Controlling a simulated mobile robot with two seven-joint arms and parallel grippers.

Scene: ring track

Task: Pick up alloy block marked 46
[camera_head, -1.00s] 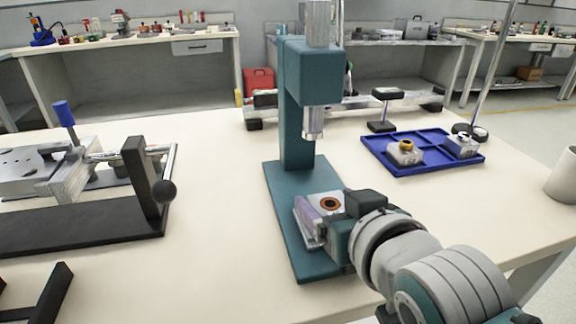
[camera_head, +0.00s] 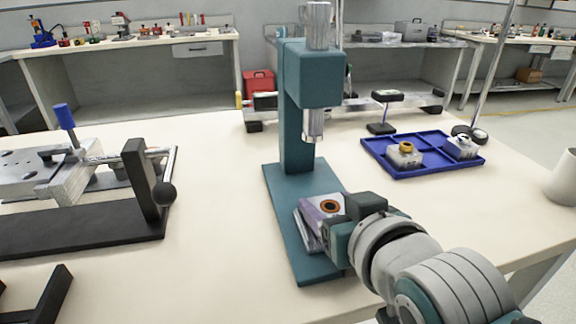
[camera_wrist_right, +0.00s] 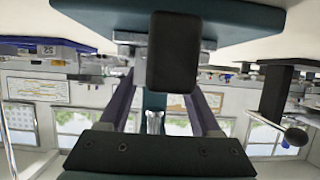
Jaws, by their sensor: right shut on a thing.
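A grey metal block (camera_head: 331,205) with a copper-coloured ring on its top is at the foot of the teal press, low over or on its base plate. Which one, I cannot tell. My right gripper (camera_head: 318,213) is shut on this block, with its purple finger along the side. No number can be read on it. In the right wrist view the purple fingers (camera_wrist_right: 163,90) reach up towards the press base, and a dark rounded part hides most of the block. My left gripper is not in view.
The teal press (camera_head: 297,120) stands over the block, its ram above. A blue tray (camera_head: 412,168) at right holds a block with a yellow ring (camera_head: 404,153) and another block (camera_head: 462,147). A black fixture with a ball-ended lever (camera_head: 163,194) stands at left. The front table middle is clear.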

